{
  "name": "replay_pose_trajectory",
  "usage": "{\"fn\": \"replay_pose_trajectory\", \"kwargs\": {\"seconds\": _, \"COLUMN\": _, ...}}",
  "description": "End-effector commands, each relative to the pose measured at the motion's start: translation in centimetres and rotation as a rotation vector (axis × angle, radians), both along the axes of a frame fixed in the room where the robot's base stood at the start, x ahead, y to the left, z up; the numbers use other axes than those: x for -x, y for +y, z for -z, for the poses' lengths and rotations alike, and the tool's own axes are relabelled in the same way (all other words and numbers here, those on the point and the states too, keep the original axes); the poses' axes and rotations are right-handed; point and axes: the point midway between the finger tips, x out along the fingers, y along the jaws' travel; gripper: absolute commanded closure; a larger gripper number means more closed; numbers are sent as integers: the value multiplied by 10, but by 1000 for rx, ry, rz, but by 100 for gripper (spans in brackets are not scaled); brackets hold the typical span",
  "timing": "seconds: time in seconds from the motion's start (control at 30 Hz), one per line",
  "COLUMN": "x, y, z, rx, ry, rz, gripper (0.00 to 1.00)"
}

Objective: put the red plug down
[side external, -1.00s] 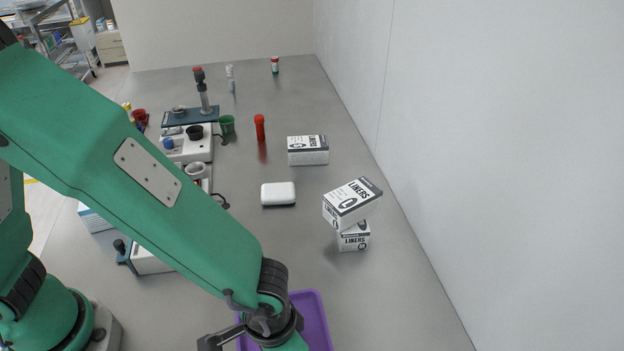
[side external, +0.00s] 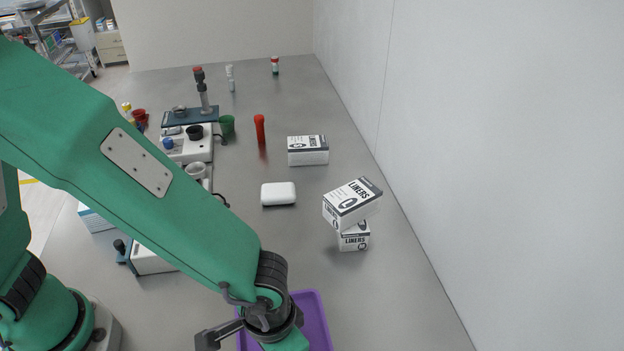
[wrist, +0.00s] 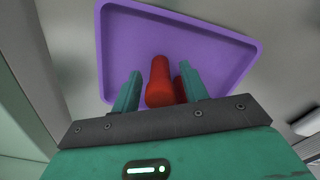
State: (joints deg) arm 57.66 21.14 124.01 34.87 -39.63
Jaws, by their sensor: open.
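A red plug (wrist: 159,82) shows in the wrist view, between the two green fingers of my gripper (wrist: 160,72) and over the purple tray (wrist: 112,50). The gripper is open, with a visible gap between the left finger and the plug. A second patch of red (wrist: 180,90) shows beside the right finger; I cannot tell whether it is part of the plug or another piece. In the side external view the purple tray (side external: 316,318) is partly hidden by my arm, and the plug in it cannot be seen.
A red upright piece (side external: 260,128) stands farther back on the grey table. Stacked liners boxes (side external: 352,205), another liners box (side external: 308,151) and a white case (side external: 278,194) stand beyond the tray. Instruments (side external: 188,140) crowd the left. A wall bounds the right.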

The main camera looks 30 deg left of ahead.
Motion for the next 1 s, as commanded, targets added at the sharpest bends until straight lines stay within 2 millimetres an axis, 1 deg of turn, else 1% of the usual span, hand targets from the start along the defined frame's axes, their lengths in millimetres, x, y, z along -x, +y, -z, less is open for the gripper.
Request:
{"fn": "replay_pose_trajectory", "kwargs": {"seconds": 0.27, "x": 0, "y": -1, "z": -39, "rx": 5, "ry": -4, "rz": 0, "gripper": 56}}
{"fn": "replay_pose_trajectory", "kwargs": {"seconds": 0.5, "x": 0, "y": -1, "z": -78, "rx": 5, "ry": -3, "rz": 0, "gripper": 56}}
{"fn": "replay_pose_trajectory", "kwargs": {"seconds": 0.6, "x": 0, "y": 0, "z": -90, "rx": 4, "ry": -2, "rz": 0, "gripper": 56}}
{"fn": "replay_pose_trajectory", "kwargs": {"seconds": 0.8, "x": 0, "y": 0, "z": -104, "rx": 1, "ry": -1, "rz": 0, "gripper": 56}}
{"fn": "replay_pose_trajectory", "kwargs": {"seconds": 1.0, "x": 0, "y": 0, "z": -107, "rx": 0, "ry": -1, "rz": 0, "gripper": 56}}
